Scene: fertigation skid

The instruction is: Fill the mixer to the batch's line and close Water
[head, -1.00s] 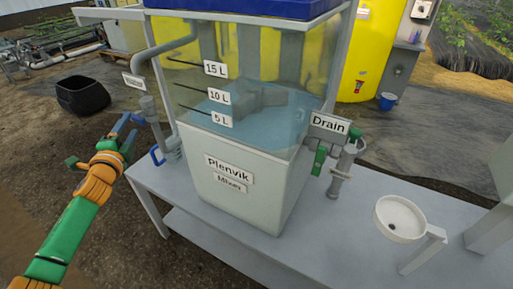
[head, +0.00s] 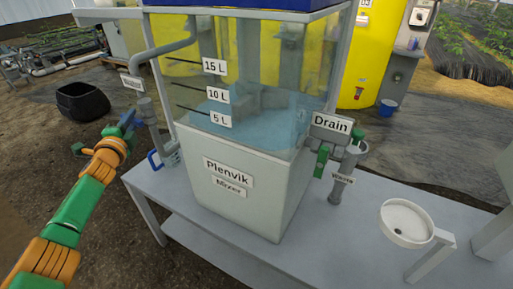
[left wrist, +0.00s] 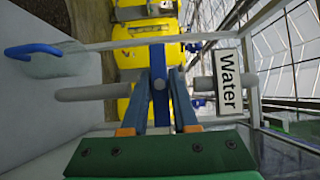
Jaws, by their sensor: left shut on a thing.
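The mixer (head: 232,200) is a clear tank on a pale base, marked 5 L, 10 L and 15 L. Light-blue liquid (head: 265,125) stands in its lower part, around the 5 L to 10 L marks; I cannot read the exact level. The Water sign (left wrist: 230,82) is beside a grey pipe (left wrist: 92,92) in the left wrist view. My left gripper (head: 128,120) is left of the mixer, and in the left wrist view (left wrist: 160,88) its fingers are shut on the blue Water valve handle (left wrist: 159,72), mostly hidden between them. My right gripper is out of view.
The Drain sign (head: 331,123) and a green-handled valve (head: 321,160) are on the mixer's right. A black tub (head: 82,102) stands behind.

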